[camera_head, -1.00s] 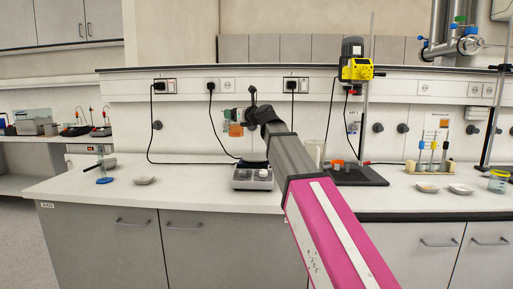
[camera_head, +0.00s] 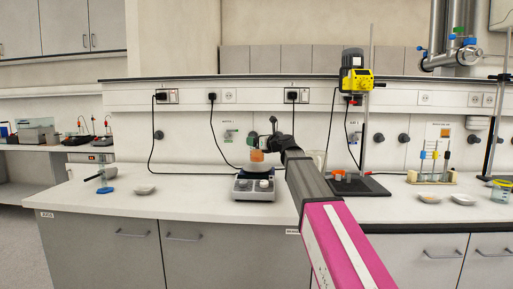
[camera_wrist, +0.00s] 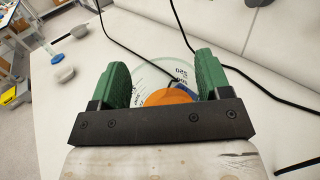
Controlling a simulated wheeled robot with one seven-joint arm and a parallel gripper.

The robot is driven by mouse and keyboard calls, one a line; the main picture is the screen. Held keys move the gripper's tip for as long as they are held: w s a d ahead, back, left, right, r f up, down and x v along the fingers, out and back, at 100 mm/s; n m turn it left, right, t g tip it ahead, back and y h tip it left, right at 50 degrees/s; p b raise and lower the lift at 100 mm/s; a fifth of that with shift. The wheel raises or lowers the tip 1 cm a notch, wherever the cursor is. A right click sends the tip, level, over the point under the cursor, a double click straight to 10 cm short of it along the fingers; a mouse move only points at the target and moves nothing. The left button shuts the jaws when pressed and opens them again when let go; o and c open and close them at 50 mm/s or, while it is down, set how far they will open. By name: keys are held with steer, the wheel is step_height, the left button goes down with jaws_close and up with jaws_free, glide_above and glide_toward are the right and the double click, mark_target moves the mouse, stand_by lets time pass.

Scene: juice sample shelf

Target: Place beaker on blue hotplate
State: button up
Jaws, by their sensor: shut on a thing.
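My gripper (camera_wrist: 160,76) has its two green fingers on either side of a clear glass beaker (camera_wrist: 148,74) holding orange liquid (camera_wrist: 168,97). It is shut on the beaker. In the head view the orange of the beaker (camera_head: 257,155) shows at the end of my arm, directly above the hotplate in the picture. The hotplate (camera_head: 253,189) has a grey body with knobs on its front and stands on the bench. Whether the beaker touches its top plate I cannot tell. A small blue patch shows behind the beaker in the wrist view.
The white bench (camera_head: 190,205) is clear left of the hotplate, apart from a small dish (camera_head: 145,189) and a blue-based item (camera_head: 105,189). A stand with a dark base (camera_head: 357,187) is to the right. Black cables (camera_wrist: 145,55) run behind the beaker.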

steer(key=shift+f, duration=1.25)
steer(key=shift+f, duration=0.15)
steer(key=o, duration=1.3)
steer(key=shift+o, duration=0.2)
steer(key=shift+s+d, duration=0.2)
steer(key=shift+s, duration=0.05)
steer(key=v, duration=1.1)
steer(key=shift+d, duration=0.2)
steer(key=shift+s, duration=0.1)
